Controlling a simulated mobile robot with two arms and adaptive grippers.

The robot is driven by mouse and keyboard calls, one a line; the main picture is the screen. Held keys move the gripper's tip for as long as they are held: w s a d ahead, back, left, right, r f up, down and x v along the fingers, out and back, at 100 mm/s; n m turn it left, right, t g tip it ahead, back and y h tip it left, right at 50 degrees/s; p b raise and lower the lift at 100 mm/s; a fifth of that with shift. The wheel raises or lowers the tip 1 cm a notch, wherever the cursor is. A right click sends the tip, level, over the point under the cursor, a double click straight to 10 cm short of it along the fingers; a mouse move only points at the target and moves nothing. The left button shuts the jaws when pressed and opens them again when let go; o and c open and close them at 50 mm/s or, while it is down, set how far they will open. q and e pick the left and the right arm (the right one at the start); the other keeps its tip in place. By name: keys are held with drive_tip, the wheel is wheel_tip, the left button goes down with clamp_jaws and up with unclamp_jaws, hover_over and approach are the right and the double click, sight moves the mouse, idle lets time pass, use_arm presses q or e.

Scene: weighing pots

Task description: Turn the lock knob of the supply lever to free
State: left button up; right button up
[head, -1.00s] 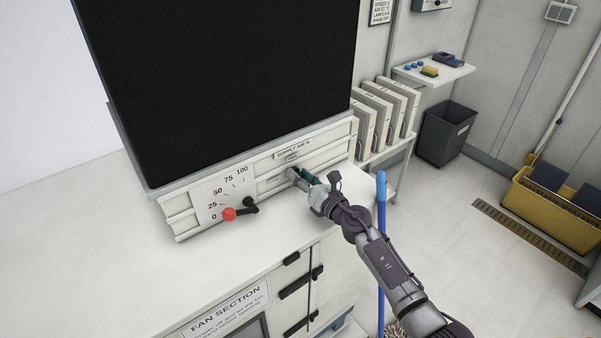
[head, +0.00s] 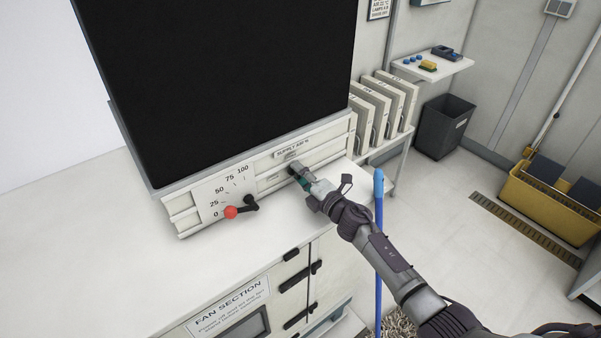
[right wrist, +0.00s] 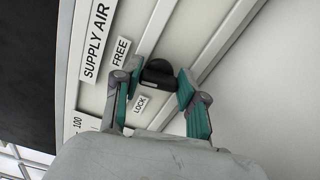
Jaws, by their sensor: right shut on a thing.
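The black lock knob (right wrist: 158,72) is on the pale front panel, between the FREE label (right wrist: 121,52) and the LOCK label (right wrist: 140,104) in the right wrist view. My right gripper (right wrist: 155,84) is shut on it, with one green-padded finger on each side. Which label the knob points to I cannot tell. In the head view my right gripper (head: 298,174) meets the panel below the SUPPLY AIR sign (head: 293,148) and largely hides the knob. The supply lever, with a red ball (head: 231,212), stands near 0 on its scale. My left gripper is out of view.
The white bench top (head: 120,265) is clear in front of the panel. A blue pole (head: 379,235) stands upright close to my right arm. White binders (head: 385,112) stand in a row to the right. A dark bin (head: 444,127) is farther back.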

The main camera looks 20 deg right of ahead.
drive_tip(key=shift+f+m, duration=0.15)
drive_tip(key=shift+m, duration=0.95)
drive_tip(key=o, duration=1.1)
drive_tip(key=shift+o, duration=0.2)
drive_tip(key=shift+s+d, duration=0.1)
drive_tip(key=shift+s, duration=0.2)
drive_tip(key=v, duration=1.1)
drive_tip(key=shift+s, duration=0.25)
drive_tip(key=shift+d, duration=0.1)
